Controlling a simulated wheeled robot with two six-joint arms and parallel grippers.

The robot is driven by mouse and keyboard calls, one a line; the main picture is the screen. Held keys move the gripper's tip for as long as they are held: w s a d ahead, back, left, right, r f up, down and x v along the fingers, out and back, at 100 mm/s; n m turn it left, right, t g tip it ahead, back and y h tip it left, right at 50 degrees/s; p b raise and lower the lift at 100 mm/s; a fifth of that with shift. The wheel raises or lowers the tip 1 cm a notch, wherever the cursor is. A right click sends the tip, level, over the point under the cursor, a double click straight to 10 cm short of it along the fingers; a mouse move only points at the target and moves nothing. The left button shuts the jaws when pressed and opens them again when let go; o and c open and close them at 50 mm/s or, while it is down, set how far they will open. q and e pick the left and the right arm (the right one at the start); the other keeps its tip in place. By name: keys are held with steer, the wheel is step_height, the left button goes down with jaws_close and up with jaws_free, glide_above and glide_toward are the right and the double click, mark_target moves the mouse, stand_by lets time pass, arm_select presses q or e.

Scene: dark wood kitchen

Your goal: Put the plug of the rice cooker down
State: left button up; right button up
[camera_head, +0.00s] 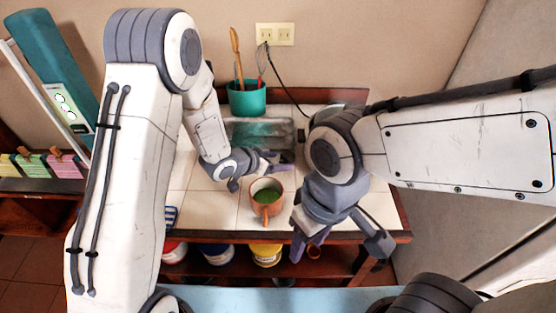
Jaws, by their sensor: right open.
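The black plug (266,44) sits at the left socket of the wall outlet (283,34). Its black cord (283,83) hangs down and right, and passes behind my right arm. The rice cooker cannot be made out; my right arm covers much of that part of the counter. My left gripper (276,161) is over the tiled counter, behind an orange cup and well below the plug; its jaw gap is unclear. My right gripper (338,257) is open and empty, its fingers pointing down near the counter's front edge, far from the plug.
The orange cup (267,208) with green contents stands near the counter's front edge. A green utensil pot (247,99) and a grey-green tray (247,134) are behind it. Several tins (265,254) stand on the shelf below. Bare tiles (229,208) lie left of the cup.

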arm_select(q)
steer(key=shift+r+p, duration=0.8)
steer(key=shift+r, duration=0.1)
steer(key=s+a+r+y, duration=0.2)
steer(key=s+r, duration=0.1)
steer(key=s, duration=0.1)
steer(key=s+a+r+g+y, duration=0.1)
steer(key=s+a+r, duration=0.1)
steer(key=s+r, duration=0.1)
steer(key=s+a+r+n+y, duration=0.1)
steer(key=s+a+r+y, duration=0.1)
steer(key=s, duration=0.3)
steer(key=shift+s+a+r+g+y, duration=0.1)
steer(key=shift+a+r+g+y, duration=0.05)
steer(key=shift+r, duration=0.3)
steer(key=shift+s+a+r+g+y, duration=0.1)
steer(key=shift+r+g+y, duration=0.05)
steer(key=shift+r, duration=0.3)
steer(key=s+d+r+g, duration=0.1)
steer(key=s+g, duration=0.2)
steer(key=s, duration=0.6)
steer(key=s+d+r+g+y, duration=0.1)
steer(key=s+r+g, duration=0.1)
steer(key=s, duration=0.8)
steer(key=shift+d+r+n+g, duration=0.15)
steer(key=shift+r+n+g, duration=0.15)
steer(key=shift+g, duration=0.2)
